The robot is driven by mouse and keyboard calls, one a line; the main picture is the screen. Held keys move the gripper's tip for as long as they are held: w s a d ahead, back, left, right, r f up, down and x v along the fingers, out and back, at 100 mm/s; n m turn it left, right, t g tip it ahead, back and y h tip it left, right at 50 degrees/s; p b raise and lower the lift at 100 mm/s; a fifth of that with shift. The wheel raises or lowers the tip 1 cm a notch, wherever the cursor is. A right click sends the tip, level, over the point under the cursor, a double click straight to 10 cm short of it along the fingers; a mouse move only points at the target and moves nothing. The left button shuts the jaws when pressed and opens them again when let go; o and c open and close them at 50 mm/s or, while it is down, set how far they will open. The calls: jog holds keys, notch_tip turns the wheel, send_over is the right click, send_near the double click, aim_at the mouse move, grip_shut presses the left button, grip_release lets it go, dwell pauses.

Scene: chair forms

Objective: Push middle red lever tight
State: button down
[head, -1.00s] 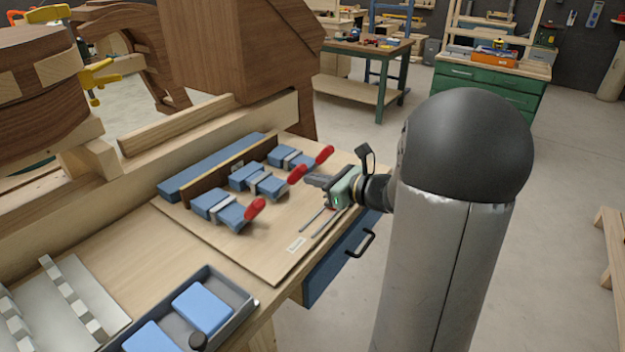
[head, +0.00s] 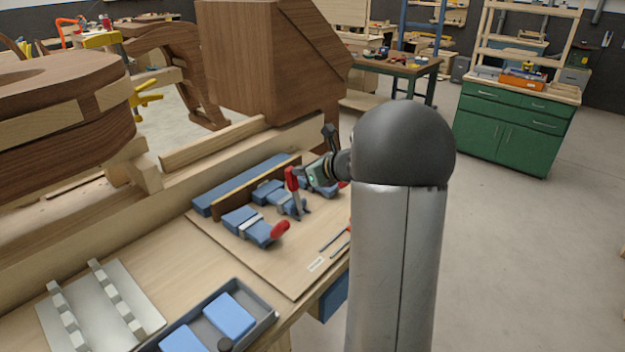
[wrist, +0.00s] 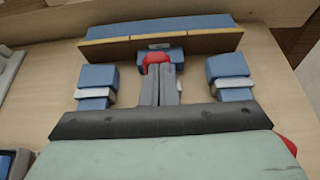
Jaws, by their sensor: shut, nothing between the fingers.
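Three blue toggle clamps with red levers stand in a row on a wooden board. The middle red lever (head: 291,179) stands roughly upright above its clamp (head: 281,201). My gripper (head: 304,178) is shut and empty, just right of this lever and close against it; contact is not clear. In the wrist view the closed fingers (wrist: 158,72) point at the lever's red end (wrist: 158,59) and cover much of the middle clamp. The left red lever (head: 280,230) points out toward the board's front. The right red lever (head: 343,185) is partly hidden by my arm.
A wooden fence strip (head: 262,184) and blue bar (head: 235,189) run behind the clamps. Thin rods (head: 336,238) lie on the board's front right. A grey tray (head: 268,318) with blue blocks sits at front left. The board's front is mostly clear.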

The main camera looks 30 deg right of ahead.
jog(key=shift+w+a+f+b, duration=0.2)
jog(key=shift+w+a, duration=0.1)
jog(key=shift+w, duration=0.55)
jog(key=shift+w+a+f+b, duration=0.15)
jog(key=shift+w+a, duration=0.15)
jog(key=shift+w, duration=0.6)
jog(key=shift+w+a+f+b, duration=0.2)
jog(key=shift+w+a, duration=0.1)
jog(key=shift+w, duration=0.55)
jog(key=shift+a, duration=0.1)
jog(key=shift+w+r, duration=0.1)
jog(key=shift+a, duration=0.1)
jog(key=v, duration=0.2)
jog(key=r+p+v, duration=0.1)
jog(key=v, duration=0.1)
notch_tip(320, 180, up, 9)
jog(key=s, duration=0.1)
jog(key=shift+s+d+r, duration=0.25)
jog(key=shift+s+d, duration=0.05)
jog(key=shift+d, duration=0.15)
